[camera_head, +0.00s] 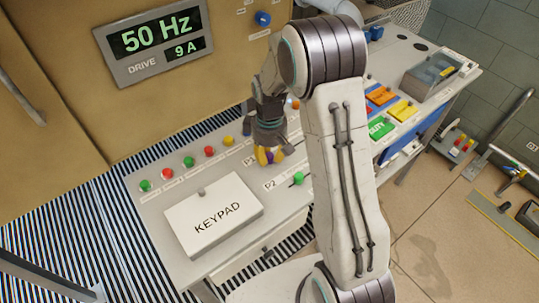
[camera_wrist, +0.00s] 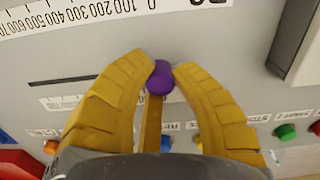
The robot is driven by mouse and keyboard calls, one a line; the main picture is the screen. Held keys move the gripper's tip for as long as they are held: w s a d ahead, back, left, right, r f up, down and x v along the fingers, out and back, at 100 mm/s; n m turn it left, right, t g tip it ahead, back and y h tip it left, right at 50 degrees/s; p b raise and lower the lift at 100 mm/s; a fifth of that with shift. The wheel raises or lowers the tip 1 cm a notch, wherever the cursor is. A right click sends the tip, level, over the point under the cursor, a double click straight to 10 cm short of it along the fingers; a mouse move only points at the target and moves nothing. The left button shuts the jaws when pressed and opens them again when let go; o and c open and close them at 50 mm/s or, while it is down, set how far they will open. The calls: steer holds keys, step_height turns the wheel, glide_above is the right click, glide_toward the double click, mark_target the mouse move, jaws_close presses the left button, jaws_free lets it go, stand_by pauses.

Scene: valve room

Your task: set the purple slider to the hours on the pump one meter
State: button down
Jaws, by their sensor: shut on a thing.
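The purple slider knob (camera_wrist: 160,78) sits between the two yellow fingers of my gripper (camera_wrist: 161,72) in the wrist view, and the fingers are shut on it. A dark straight slot (camera_wrist: 62,82) runs left from the fingers, with a strip of tiny marks below it, too small to read. In the head view my gripper (camera_head: 267,156) is down on the sloping panel, and a bit of purple shows between its fingers. I cannot make out a pump one meter or an hours reading in either view.
A drive display (camera_head: 153,42) reads 50 Hz and 9 A. A keypad box (camera_head: 213,214), coloured buttons and a green knob (camera_head: 298,179) marked P2 are near my gripper. A printed scale (camera_wrist: 75,16) from 0 into the hundreds crosses the wrist view's top.

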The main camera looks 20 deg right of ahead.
steer(key=shift+w+d+f+b, duration=0.1)
steer(key=shift+w+d+b, duration=0.2)
steer(key=shift+d+b, duration=0.45)
steer(key=shift+w+d+f+b, duration=0.1)
steer(key=shift+w+d+b, duration=0.25)
steer(key=shift+d, duration=0.65)
steer(key=shift+d+r, duration=0.15)
steer(key=shift+d, duration=0.15)
steer(key=c, duration=1)
jaws_free()
steer(key=shift+c, duration=0.2)
step_height(320, 180, up, 12)
